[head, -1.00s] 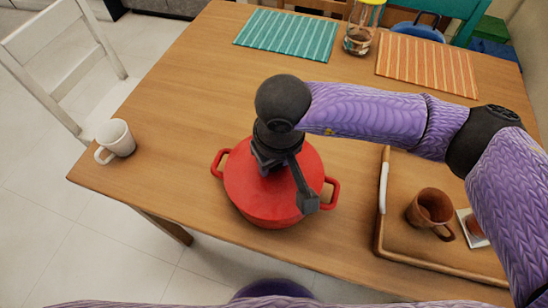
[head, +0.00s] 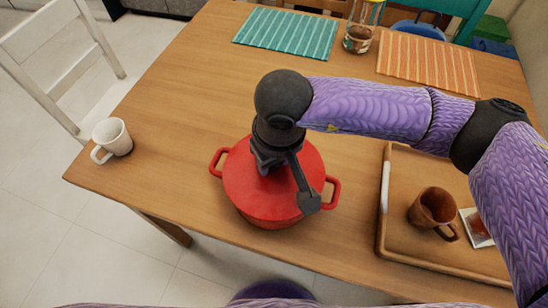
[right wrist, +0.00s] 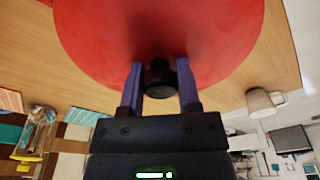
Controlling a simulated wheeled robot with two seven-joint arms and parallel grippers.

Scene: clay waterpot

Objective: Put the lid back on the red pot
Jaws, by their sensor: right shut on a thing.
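The red pot (head: 270,220) stands near the table's front edge, with a red handle out to each side. The round red lid (head: 242,182) covers the pot's top in the head view; I cannot tell whether it rests fully on the rim or sits slightly above it. My right gripper (head: 272,168) is over the lid's middle, pointing down. In the right wrist view its two fingers (right wrist: 159,76) are shut on the lid's dark knob (right wrist: 158,82), with the red lid (right wrist: 160,35) just beyond. My left gripper is not in view.
A wooden tray (head: 384,228) with a brown mug (head: 433,208) lies right of the pot. A white mug (head: 113,137) stands at the table's left corner. Teal (head: 288,33) and orange (head: 428,66) placemats and a glass jar (head: 360,35) are at the back. Bare table lies behind the pot.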

